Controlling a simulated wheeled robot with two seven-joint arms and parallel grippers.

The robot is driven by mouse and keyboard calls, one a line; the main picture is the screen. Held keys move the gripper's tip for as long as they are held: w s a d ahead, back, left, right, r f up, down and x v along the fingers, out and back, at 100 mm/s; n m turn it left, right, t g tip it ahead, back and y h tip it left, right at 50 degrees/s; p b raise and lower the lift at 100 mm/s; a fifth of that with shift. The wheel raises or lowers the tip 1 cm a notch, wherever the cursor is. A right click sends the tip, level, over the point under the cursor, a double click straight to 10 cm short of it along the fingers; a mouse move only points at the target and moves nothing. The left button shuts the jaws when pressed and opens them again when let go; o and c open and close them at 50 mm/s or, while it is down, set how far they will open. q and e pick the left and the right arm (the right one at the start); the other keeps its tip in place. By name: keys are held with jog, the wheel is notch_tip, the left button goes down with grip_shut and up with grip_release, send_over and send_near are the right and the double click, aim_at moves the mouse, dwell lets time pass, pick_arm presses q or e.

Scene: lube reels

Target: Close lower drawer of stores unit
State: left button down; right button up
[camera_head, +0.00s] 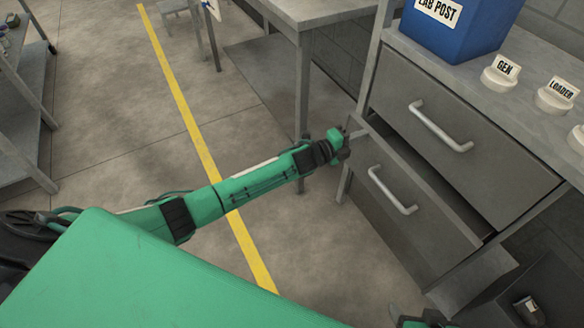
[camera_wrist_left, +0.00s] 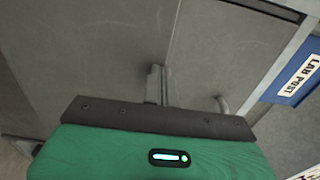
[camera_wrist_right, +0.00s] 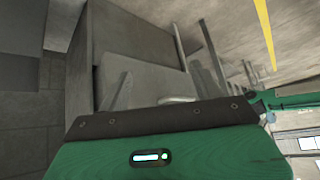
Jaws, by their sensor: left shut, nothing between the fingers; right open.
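The grey stores unit has an upper drawer (camera_head: 455,140), which looks shut, and a lower drawer (camera_head: 408,205), which stands partly out with a dark gap above its front. The lower drawer's pale bar handle (camera_head: 391,190) is on that front. My left gripper (camera_head: 350,138) is shut and empty, by the drawer front's upper left end; I cannot tell whether it touches. In the left wrist view its fingers (camera_wrist_left: 156,82) are against a grey panel background. My right gripper (camera_head: 425,321) is mostly cut off at the bottom edge; it is open. The lower drawer (camera_wrist_right: 155,78) also shows in the right wrist view.
On the unit's top stand a blue LAB POST bin (camera_head: 455,28) and white labelled holders, GEN (camera_head: 501,75) and LOADER (camera_head: 556,96). A dark open box (camera_head: 535,290) is at lower right. A grey table (camera_head: 310,12) is behind.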

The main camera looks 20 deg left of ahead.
pick_arm(q)
jog(key=shift+b+x, duration=0.4)
jog(key=shift+x, duration=1.05)
pick_arm(e)
jog(key=shift+w+a+f+t+y, duration=0.1)
jog(key=shift+w+a+t+y, duration=0.25)
jog(key=shift+a, duration=0.25)
jog(key=shift+w+a+f+t+y, duration=0.15)
jog(key=shift+w+a+t, duration=0.1)
jog(key=shift+a+t, duration=0.25)
jog(key=shift+r, duration=0.1)
